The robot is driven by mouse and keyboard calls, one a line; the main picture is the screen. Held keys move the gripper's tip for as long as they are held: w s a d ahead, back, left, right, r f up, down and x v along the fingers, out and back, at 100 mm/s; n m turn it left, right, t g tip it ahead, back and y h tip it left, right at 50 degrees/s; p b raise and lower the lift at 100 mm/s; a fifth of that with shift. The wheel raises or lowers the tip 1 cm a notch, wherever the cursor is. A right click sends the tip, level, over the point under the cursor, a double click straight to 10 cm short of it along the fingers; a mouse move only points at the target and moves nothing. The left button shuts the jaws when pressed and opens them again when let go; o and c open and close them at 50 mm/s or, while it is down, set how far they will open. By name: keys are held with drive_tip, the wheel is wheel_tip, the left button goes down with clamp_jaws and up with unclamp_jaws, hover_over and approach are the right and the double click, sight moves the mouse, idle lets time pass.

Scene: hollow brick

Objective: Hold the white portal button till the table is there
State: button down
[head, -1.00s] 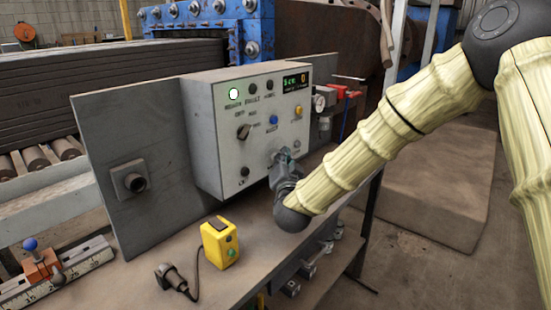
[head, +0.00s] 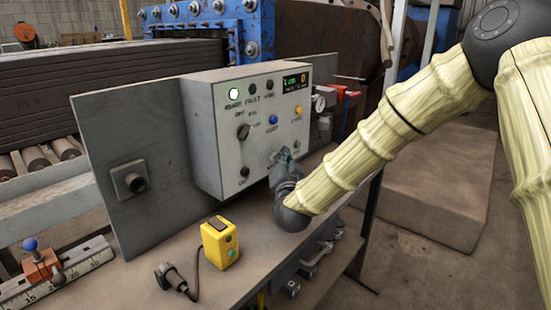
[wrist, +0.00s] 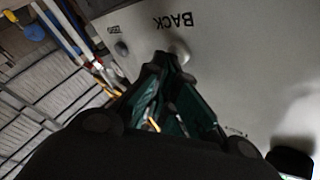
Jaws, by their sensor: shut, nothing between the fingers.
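The grey control box (head: 215,140) stands on the bench with lamps, knobs and coloured buttons on its front. In the wrist view a pale, whitish round button (wrist: 180,52) sits beside the upside-down label BACK. My gripper (head: 284,156) is at the lower right of the panel front and hides part of it in the head view. In the wrist view my gripper (wrist: 168,60) has its fingertips together, with nothing held, right at the pale button. I cannot tell whether they touch or press it.
A blue button (head: 273,119) and a yellow button (head: 298,110) sit above my gripper on the panel. A lamp (head: 233,94) glows white. A yellow box (head: 220,243) and a corded plug (head: 172,277) stand on the bench. A gauge (head: 320,103) with red parts is at the right.

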drive_tip(key=shift+s+d, duration=0.1)
idle(0.3)
drive_tip(key=shift+s+d, duration=0.4)
drive_tip(key=shift+d, duration=0.2)
drive_tip(key=s+d, duration=0.1)
drive_tip(key=d, duration=0.1)
drive_tip(key=s+d, duration=0.2)
drive_tip(key=shift+b, duration=0.3)
idle(0.5)
